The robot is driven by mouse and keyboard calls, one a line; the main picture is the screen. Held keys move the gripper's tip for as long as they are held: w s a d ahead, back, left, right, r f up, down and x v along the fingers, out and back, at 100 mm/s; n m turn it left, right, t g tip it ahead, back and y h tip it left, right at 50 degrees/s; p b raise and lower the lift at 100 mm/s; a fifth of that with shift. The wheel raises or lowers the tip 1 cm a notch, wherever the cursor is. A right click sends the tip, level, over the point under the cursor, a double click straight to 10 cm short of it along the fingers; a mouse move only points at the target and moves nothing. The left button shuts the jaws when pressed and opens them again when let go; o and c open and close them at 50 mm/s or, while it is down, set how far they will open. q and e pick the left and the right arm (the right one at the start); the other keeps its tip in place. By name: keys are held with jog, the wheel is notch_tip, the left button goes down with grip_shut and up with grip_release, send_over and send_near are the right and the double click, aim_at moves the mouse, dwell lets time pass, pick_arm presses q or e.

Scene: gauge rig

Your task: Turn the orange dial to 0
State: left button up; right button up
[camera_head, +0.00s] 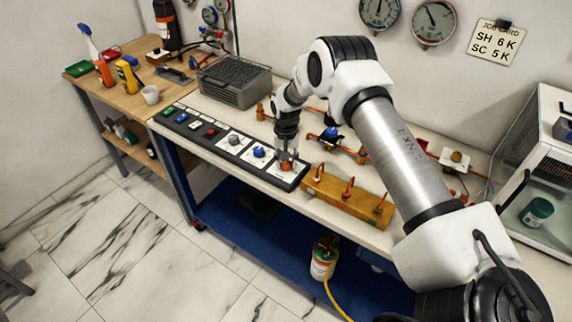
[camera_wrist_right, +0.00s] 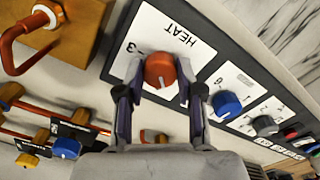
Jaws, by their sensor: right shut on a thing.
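The orange dial (camera_wrist_right: 160,69) sits on a white plate marked HEAT (camera_wrist_right: 178,35), at the end of a dark control panel. In the wrist view the plate reads upside down, with a 3 beside the dial. A short white mark on the dial points toward the bottom of that view; the 0 cannot be made out. My right gripper (camera_wrist_right: 161,76) is shut on the dial, one finger on each side. In the head view my right gripper (camera_head: 287,157) reaches down onto the dial (camera_head: 286,166). My left gripper is not in view.
A blue knob (camera_head: 259,152) and a grey knob (camera_head: 234,140) sit beside the dial on the same panel. A wooden block with copper pipes (camera_head: 345,198) stands close on its other side. A grey basket (camera_head: 235,80) is behind the panel.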

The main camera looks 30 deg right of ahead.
jog(key=n+b, duration=0.1)
jog(key=n, duration=0.2)
jog(key=n+b, duration=0.1)
jog(key=shift+s+f+n+b, duration=0.1)
jog(key=shift+f+n+b, duration=0.2)
jog(key=shift+b, duration=0.05)
jog(key=shift+r+n+b, duration=0.1)
jog(key=shift+n+b, duration=0.65)
jog(key=shift+n, duration=1.15)
jog(key=o, duration=1.1)
jog(key=shift+o, duration=0.2)
jog(key=shift+w, duration=0.25)
notch_tip(320, 180, up, 12)
